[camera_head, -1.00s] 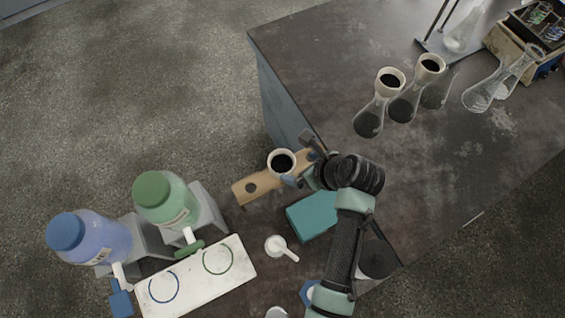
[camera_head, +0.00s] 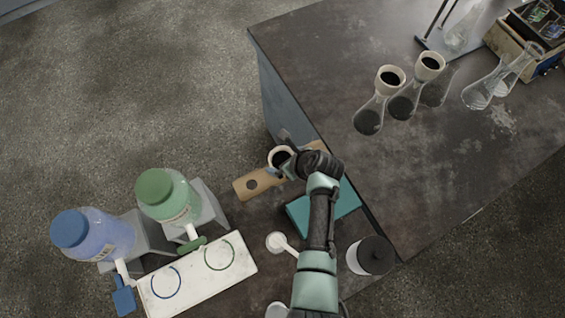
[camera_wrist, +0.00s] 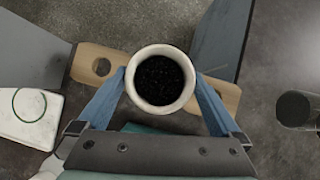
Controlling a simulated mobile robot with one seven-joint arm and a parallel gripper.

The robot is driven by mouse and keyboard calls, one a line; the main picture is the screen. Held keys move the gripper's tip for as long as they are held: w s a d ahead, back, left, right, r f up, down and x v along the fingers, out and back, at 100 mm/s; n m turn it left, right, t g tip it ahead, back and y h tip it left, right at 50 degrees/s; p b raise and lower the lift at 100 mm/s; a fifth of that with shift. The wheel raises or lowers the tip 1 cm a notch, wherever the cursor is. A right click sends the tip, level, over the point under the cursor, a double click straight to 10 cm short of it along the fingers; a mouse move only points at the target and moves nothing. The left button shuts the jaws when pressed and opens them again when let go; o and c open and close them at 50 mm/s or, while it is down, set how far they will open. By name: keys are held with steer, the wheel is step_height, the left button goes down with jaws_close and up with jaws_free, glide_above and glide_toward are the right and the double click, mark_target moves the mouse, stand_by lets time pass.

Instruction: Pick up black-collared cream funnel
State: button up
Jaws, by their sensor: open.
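The cream funnel (camera_head: 276,156) sits on the wooden holder strip (camera_head: 259,183) in the head view, partly hidden by my gripper. From above, in the wrist view, the cream funnel (camera_wrist: 160,103) shows a round cream rim around a dark inside. Its collar is hidden below the rim. My gripper (camera_wrist: 161,84) is open, with one blue finger on each side of the funnel. The fingers look very near the rim; I cannot tell whether they touch it. In the head view my gripper (camera_head: 281,167) is over the holder, mostly covered by my wrist.
Two more cream funnels (camera_head: 390,78) (camera_head: 430,66) stand in flasks on the dark bench (camera_head: 400,180). A teal box (camera_head: 345,200), a white mortar (camera_head: 276,241) and a dark-lidded jar (camera_head: 372,256) are near my arm. Green and blue bottles (camera_head: 167,198) (camera_head: 92,234) stand at left.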

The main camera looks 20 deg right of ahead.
steer(key=shift+w+a+f, duration=0.1)
steer(key=shift+w+f, duration=0.25)
steer(key=shift+f, duration=0.15)
steer(key=c, duration=1.2)
steer(key=shift+r, duration=0.15)
